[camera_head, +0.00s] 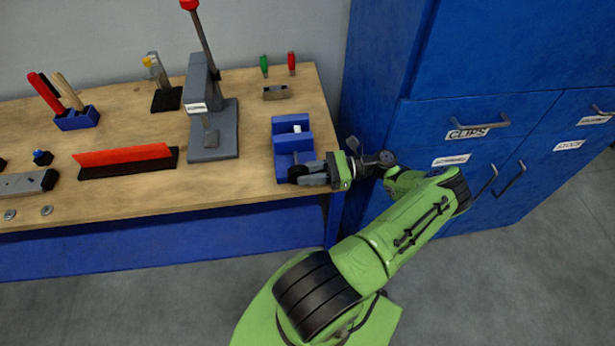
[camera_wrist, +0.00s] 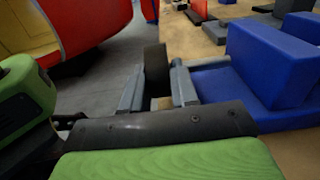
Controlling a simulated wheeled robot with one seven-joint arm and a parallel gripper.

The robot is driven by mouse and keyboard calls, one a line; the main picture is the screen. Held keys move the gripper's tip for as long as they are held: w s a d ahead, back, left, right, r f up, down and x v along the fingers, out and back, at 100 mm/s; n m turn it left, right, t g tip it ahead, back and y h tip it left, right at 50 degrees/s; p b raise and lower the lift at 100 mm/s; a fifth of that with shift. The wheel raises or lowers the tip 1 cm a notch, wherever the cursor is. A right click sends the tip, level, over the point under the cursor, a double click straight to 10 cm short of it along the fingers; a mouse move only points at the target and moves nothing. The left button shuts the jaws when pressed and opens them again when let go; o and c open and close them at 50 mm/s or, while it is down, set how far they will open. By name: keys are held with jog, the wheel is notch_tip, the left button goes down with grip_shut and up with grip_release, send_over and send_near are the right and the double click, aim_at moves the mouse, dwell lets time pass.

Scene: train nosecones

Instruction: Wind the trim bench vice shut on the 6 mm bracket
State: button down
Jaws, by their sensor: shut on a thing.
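The blue bench vice (camera_head: 291,126) stands at the right end of the wooden bench. It also shows at the right of the wrist view (camera_wrist: 262,62). A small pale piece (camera_head: 297,129) shows at its jaws; I cannot tell whether it is the bracket. My gripper (camera_head: 303,173) is at the vice's front end, near the bench's front edge. The size of any jaw gap is too small to tell.
A grey arbor press (camera_head: 213,130) stands left of the vice. A small grey-brown block (camera_head: 275,92) and green and red-handled tools (camera_head: 264,65) are behind it. Blue cabinets (camera_head: 480,130) rise close on the right. A red bar on a black base (camera_head: 125,158) lies further left.

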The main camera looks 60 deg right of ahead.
aim_at(307, 169)
jog(key=shift+f+t+y+b, duration=0.15)
jog(key=shift+t+y+b, duration=0.15)
jog(key=shift+t+b, duration=0.15)
jog(key=c, duration=1)
grip_release()
jog(key=shift+o, duration=0.2)
notch_tip(307, 169, up, 10)
jog(key=shift+r+p, duration=0.1)
jog(key=shift+p, duration=0.8)
jog(key=shift+a, duration=0.1)
